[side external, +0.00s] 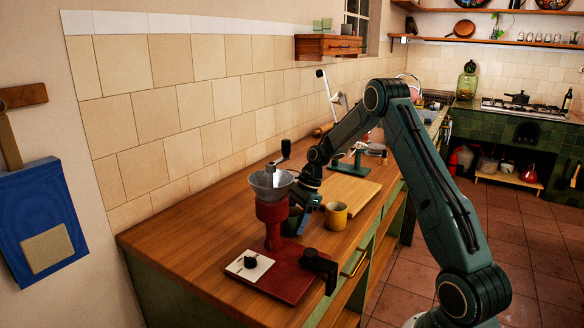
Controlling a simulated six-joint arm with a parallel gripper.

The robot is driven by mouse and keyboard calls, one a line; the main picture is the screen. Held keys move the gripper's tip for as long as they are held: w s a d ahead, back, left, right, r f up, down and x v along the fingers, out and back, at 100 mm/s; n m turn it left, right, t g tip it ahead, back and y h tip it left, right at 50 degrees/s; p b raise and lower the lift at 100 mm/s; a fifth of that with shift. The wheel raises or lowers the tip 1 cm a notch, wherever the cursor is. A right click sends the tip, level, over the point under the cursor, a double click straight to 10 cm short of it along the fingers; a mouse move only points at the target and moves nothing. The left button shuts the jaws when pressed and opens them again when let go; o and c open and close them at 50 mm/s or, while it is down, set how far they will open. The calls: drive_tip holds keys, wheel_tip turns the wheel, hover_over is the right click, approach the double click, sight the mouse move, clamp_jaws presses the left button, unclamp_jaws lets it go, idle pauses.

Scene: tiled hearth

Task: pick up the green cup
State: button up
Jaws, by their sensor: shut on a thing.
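The green cup (292,222) shows only as a small dark green patch, mostly hidden behind the red grinder and my gripper. My gripper (301,221) points down over the wooden counter, just right of the grinder, and is shut on the green cup. I cannot tell whether the cup touches the counter. A yellow cup (336,215) stands upright close to the right of my gripper.
The red grinder (272,222), with a grey hopper and crank, stands close left of my gripper on a red base (280,275). A cutting board (352,190) lies behind. The counter's left part (190,240) is clear.

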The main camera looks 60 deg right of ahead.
drive_tip(key=shift+s+r, duration=0.55)
drive_tip(key=s+r, duration=0.7)
drive_tip(key=s, duration=0.6)
drive_tip(key=shift+w, duration=0.1)
